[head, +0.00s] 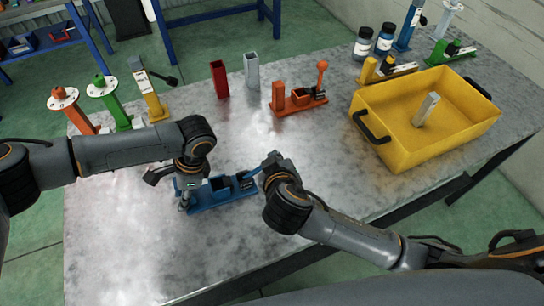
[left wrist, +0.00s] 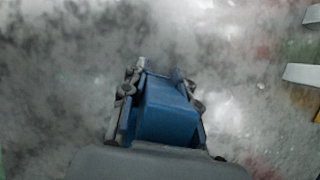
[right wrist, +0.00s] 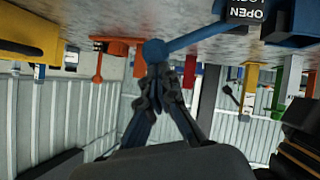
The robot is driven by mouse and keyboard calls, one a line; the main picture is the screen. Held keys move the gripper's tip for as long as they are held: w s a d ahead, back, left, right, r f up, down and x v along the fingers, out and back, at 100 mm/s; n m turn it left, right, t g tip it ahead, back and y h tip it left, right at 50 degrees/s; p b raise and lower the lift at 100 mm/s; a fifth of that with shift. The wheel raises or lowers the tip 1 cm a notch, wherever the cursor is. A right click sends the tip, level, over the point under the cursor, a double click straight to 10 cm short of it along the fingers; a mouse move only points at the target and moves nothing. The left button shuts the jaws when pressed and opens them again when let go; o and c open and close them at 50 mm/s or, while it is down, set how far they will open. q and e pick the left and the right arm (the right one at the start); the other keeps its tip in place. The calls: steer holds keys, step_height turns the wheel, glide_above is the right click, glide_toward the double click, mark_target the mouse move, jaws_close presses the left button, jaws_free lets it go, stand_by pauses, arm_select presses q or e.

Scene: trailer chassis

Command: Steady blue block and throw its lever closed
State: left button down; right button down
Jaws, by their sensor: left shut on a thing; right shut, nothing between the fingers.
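The blue block (head: 225,196) stands on the metal table in front of me. My left gripper (head: 184,192) is shut on the upright part at its left end; the left wrist view shows that blue part (left wrist: 165,112) between the fingers. The block's blue lever (head: 252,173) slants out from its right side. In the right wrist view the lever (right wrist: 195,38) runs from the block, labelled OPEN, to a round knob (right wrist: 153,50). My right gripper (right wrist: 158,78) is shut and empty, its fingertips at the knob; whether they touch it I cannot tell.
An orange block with a lever (head: 298,102) stands behind. Red (head: 219,80) and grey (head: 251,70) tubes stand near it. A yellow tray (head: 400,155) holding a grey part is at right. Orange, green and yellow stands are at back left. The table's front edge is close.

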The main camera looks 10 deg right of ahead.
steer(key=shift+d+f+m+y, duration=0.4)
steer(key=shift+d+f+y, duration=0.1)
steer(key=shift+d+f, duration=0.15)
steer(key=shift+r, duration=0.15)
steer(key=r+v, duration=0.1)
steer(key=v, duration=0.7)
steer(key=shift+w, duration=0.25)
arm_select(q)
steer(key=c, duration=0.7)
jaws_free()
